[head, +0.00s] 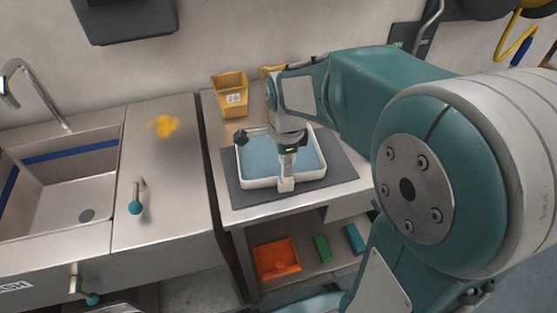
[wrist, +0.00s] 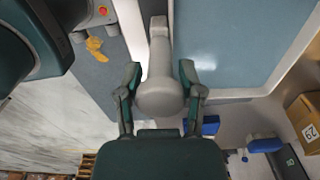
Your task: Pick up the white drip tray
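The white drip tray (head: 242,172) has a pale blue inside and sits on a dark grey mat on the steel bench in the head view. Its white rim and blue inside (wrist: 225,35) fill the upper right of the wrist view. A pale grey-white handle-like piece with a rounded end (wrist: 160,97) sticks out from the tray's edge towards my gripper. My gripper (wrist: 160,75) has one finger on each side of this piece, spread apart, with narrow gaps seeming to show beside it. In the head view my gripper (head: 287,172) is over the tray's front edge, hiding part of it.
Yellow bins (head: 230,95) stand behind the tray. A yellow cloth (head: 165,126) lies on the left counter, beside the sink (head: 70,185) and a teal-knobbed lever (head: 136,205). An orange bin (head: 276,258) and green blocks (head: 322,248) sit on the shelf below.

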